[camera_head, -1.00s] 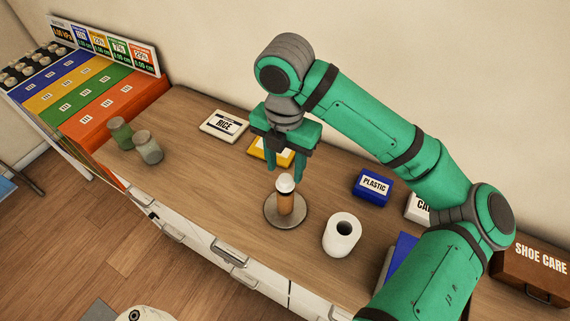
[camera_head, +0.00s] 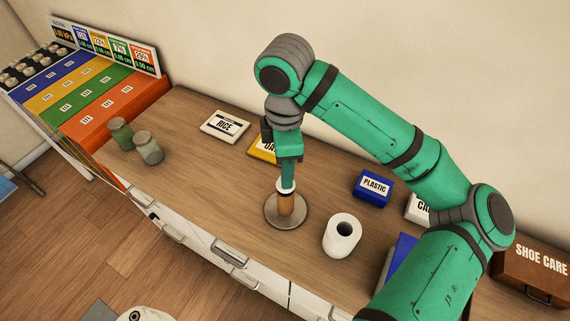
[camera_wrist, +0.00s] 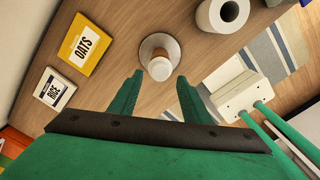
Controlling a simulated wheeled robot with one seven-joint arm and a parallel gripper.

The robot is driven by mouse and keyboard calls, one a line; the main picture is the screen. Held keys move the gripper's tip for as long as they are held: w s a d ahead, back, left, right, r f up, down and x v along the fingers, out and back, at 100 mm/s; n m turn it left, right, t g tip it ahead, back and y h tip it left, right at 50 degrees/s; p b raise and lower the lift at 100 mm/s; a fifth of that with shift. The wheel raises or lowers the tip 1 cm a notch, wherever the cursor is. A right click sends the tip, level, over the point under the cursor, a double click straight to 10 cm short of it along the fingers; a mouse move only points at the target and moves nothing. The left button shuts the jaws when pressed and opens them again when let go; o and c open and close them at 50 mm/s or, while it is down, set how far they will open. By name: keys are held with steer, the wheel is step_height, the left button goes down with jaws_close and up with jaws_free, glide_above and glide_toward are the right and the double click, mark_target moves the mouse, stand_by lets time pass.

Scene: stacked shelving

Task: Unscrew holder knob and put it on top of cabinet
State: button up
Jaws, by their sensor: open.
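The holder (camera_head: 272,217) stands upright on the wooden cabinet top (camera_head: 190,165), with a round grey base and a brown post. Its white knob (camera_head: 285,187) sits on top of the post. My gripper (camera_head: 287,188) points down at the knob, and its fingers overlap it in the head view. In the wrist view the knob (camera_wrist: 160,68) lies just beyond the open fingertips (camera_wrist: 160,80), roughly centred between them. The jaws are apart and hold nothing. The head view does not show the gap between fingers and knob clearly.
A white paper roll (camera_head: 342,236) stands right of the holder. A blue PLASTIC box (camera_head: 373,187), a RICE box (camera_head: 224,125), a yellow box (camera_head: 263,148) and two jars (camera_head: 148,148) stand around. The cabinet top left of the holder is bare.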

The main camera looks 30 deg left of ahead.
steer(key=m, duration=1)
steer(key=shift+m, duration=0.4)
steer(key=shift+f, duration=0.15)
steer(key=shift+f, duration=1.6)
steer(key=shift+c, duration=0.6)
steer(key=c, duration=0.6)
steer(key=n, duration=0.6)
steer(key=shift+c, duration=0.2)
steer(key=n, duration=0.5)
steer(key=shift+n, duration=0.3)
